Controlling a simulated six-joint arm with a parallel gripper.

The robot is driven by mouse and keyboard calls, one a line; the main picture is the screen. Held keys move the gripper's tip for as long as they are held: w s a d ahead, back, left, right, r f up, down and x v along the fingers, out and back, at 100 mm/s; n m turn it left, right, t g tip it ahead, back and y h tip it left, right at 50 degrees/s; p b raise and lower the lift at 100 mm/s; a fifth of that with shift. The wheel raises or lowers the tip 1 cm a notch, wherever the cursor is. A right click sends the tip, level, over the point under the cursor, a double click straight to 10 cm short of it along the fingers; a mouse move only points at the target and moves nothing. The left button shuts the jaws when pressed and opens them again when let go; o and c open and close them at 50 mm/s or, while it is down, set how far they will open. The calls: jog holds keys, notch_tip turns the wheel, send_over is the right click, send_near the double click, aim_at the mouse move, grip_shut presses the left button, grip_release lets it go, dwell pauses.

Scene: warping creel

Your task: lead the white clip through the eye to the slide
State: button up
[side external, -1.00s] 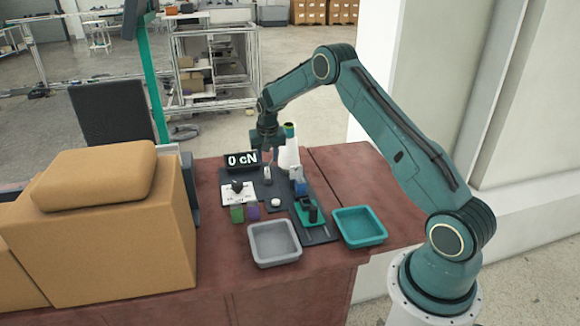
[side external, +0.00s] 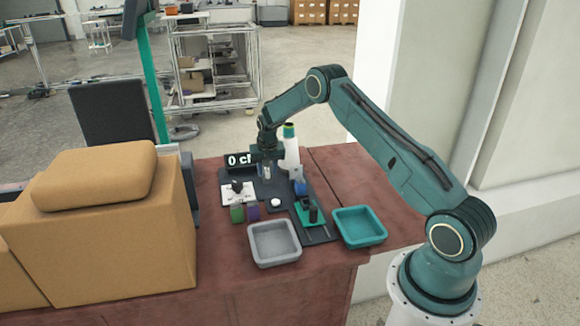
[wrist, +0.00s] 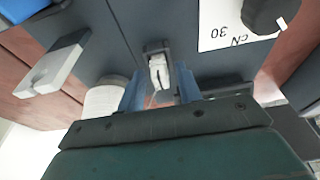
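The white clip (wrist: 158,72) sits upright in a small dark holder (wrist: 155,47) on the dark board (side external: 285,198). My gripper (wrist: 161,84) is open, its blue fingers either side of the clip with a gap on each side. In the side external view my gripper (side external: 267,166) is low over the clip and partly covers it. A blue-and-white upright piece (side external: 299,186) stands to the right; its eye opening is too small to make out. The slide appears to be the green piece with a black knob (side external: 309,212) at the board's front right.
A white cone with a green top (side external: 290,150) stands close behind my gripper. A display (side external: 238,160), a card with a dark knob (side external: 238,192), and green (side external: 236,214) and purple (side external: 253,211) blocks are left. Grey (side external: 274,244) and teal (side external: 360,227) trays sit in front.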

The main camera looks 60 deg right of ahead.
grip_shut()
jog(key=shift+r, duration=0.75)
dwell(0.6)
jog(key=shift+r, duration=1.35)
jog(key=shift+r, duration=0.1)
jog(key=shift+r, duration=1.4)
jog(key=shift+r, duration=0.95)
